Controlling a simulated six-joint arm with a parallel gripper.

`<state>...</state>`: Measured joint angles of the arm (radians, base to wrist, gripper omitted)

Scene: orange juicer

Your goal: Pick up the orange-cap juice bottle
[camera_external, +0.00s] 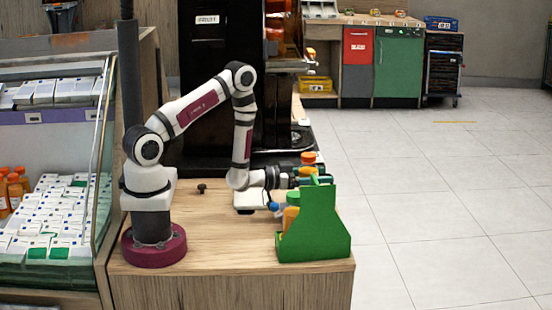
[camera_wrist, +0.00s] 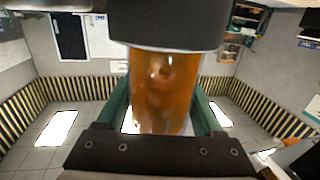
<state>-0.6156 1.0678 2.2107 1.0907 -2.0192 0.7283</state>
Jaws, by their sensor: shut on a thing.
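My gripper (camera_external: 298,180) is at the right end of the wooden counter, just behind the green carrier (camera_external: 315,236). Its green fingers are shut on the orange-cap juice bottle, whose orange cap (camera_external: 308,158) shows above them. The lower part of this bottle is hidden behind the fingers and the carrier. In the wrist view the orange-brown bottle (camera_wrist: 160,85) fills the space between the two green fingers. A dark block covers its upper end there. Whether the bottle touches the counter cannot be told.
Another orange bottle (camera_external: 290,218) stands in the carrier. A small black knob (camera_external: 202,188) sits on the counter (camera_external: 200,240). The black juicer machine (camera_external: 215,90) stands behind, and a glass display case (camera_external: 50,180) is at left. Open floor lies to the right.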

